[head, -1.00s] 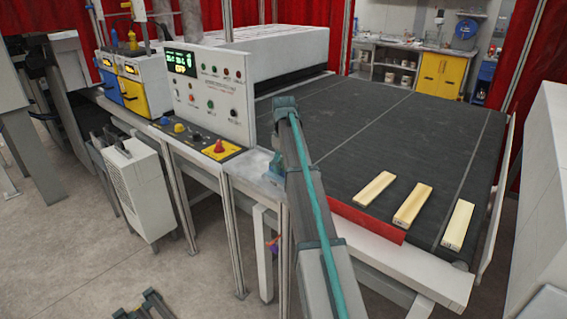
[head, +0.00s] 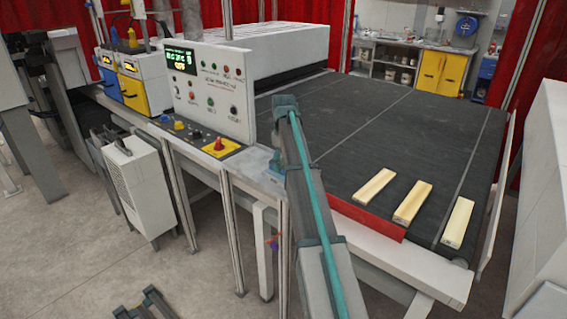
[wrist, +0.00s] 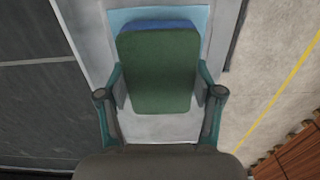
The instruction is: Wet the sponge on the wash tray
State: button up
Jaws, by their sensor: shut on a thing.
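The sponge (wrist: 158,72), green with a blue layer at its far edge, sits between the two fingers of my gripper (wrist: 160,88) in the wrist view. The fingers are shut on its sides. A pale blue surface (wrist: 202,22), apparently the wash tray, shows behind the sponge's far end. The sponge covers most of it, and I cannot tell whether they touch. In the head view my arm hides the sponge, the tray and most of the gripper.
The dark conveyor belt (head: 400,125) lies left of the ledge in the wrist view. Three pale wood pieces (head: 412,203) rest on its near right part. A control panel (head: 210,92) and a red knob (head: 218,144) stand left of my arm. Open floor (wrist: 275,75) is right of the ledge.

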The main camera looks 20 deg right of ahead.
jog(key=shift+f, duration=0.35)
dwell(0.7)
jog(key=shift+r, duration=0.15)
jog(key=shift+r+p, duration=2.05)
jog(key=shift+r, duration=1.35)
